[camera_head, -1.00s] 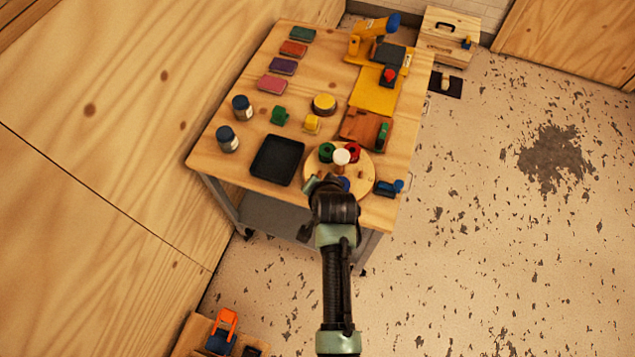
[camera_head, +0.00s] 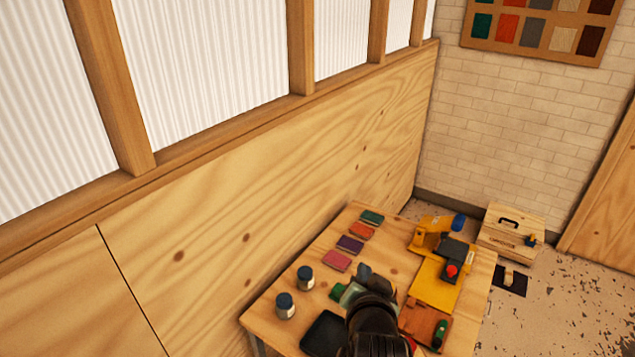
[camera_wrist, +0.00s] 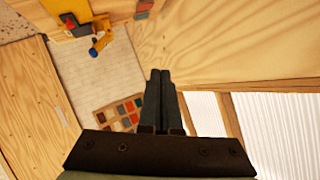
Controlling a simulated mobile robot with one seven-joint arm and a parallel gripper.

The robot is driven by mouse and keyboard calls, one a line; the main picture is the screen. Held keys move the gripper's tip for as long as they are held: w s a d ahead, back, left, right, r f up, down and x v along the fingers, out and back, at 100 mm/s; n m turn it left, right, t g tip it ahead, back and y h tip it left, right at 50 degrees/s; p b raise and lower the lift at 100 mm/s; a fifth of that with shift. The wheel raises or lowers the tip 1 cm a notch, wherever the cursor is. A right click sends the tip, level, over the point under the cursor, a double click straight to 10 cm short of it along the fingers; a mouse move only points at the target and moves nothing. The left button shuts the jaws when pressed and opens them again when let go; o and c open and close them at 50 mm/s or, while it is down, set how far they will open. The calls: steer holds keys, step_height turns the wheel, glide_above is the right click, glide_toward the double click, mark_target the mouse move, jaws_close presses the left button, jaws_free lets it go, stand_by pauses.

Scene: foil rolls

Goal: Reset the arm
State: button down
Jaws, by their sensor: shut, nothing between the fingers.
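My gripper shows in the wrist view (camera_wrist: 160,98) with its two dark fingers together and nothing between them. In the head view my arm rises from the bottom edge, over the near part of the wooden work table (camera_head: 290,303). My wrist hides part of the table behind it, including most of the round wooden holder. The fingertips are hard to make out in the head view.
On the table are two jars (camera_head: 285,306), a black tray (camera_head: 324,335), coloured pads (camera_head: 337,260), a yellow board (camera_head: 437,284) and a brown board (camera_head: 424,322). A plywood wall (camera_head: 210,270) stands to the left. A wooden box (camera_head: 511,232) stands beyond the table.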

steer(key=s+a+r+n+t, duration=0.1)
steer(key=a+r+n+t, duration=0.15)
steer(key=r, duration=1.05)
steer(key=s+a+r+n+t, duration=0.15)
steer(key=r+t, duration=0.25)
steer(key=r, duration=1)
steer(key=s+a+r+n+t, duration=0.1)
steer(key=s+r+t, duration=0.3)
steer(key=s+r, duration=0.4)
steer(key=s+a+r+n+t+y, duration=0.1)
steer(key=s+a+r+t, duration=0.2)
steer(key=s+r, duration=0.6)
step_height(320, 180, up, 5)
steer(key=shift+a+r+n+t, duration=0.2)
steer(key=shift+a+n+t, duration=0.1)
steer(key=shift+a+t, duration=0.1)
steer(key=shift+d, duration=0.1)
